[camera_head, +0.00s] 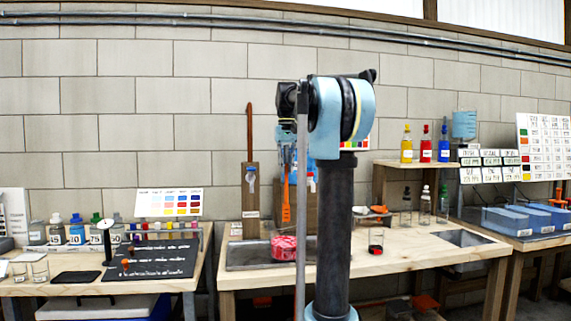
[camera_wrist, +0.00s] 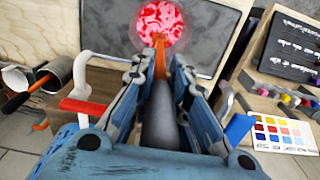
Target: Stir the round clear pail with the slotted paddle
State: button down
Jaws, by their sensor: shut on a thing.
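The round clear pail (camera_head: 285,253) stands on the grey tray of the middle bench, holding pink-red mottled contents. It also shows at the top of the wrist view (camera_wrist: 146,18). My gripper (camera_head: 288,160) is above the pail, partly hidden behind my arm in the head view. In the wrist view my gripper (camera_wrist: 160,88) is shut on the dark handle of the orange slotted paddle (camera_wrist: 160,45). In the head view the paddle (camera_head: 286,205) hangs nearly upright, with its lower end above the pail rim, apparently outside the contents.
A wooden post (camera_head: 250,190) with a brown stick stands left of the paddle. The left bench holds bottles and a black board (camera_head: 150,260). Bench space around the beaker is clear.

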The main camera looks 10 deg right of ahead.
aim_at(286, 204)
jog(key=shift+f, duration=6.45)
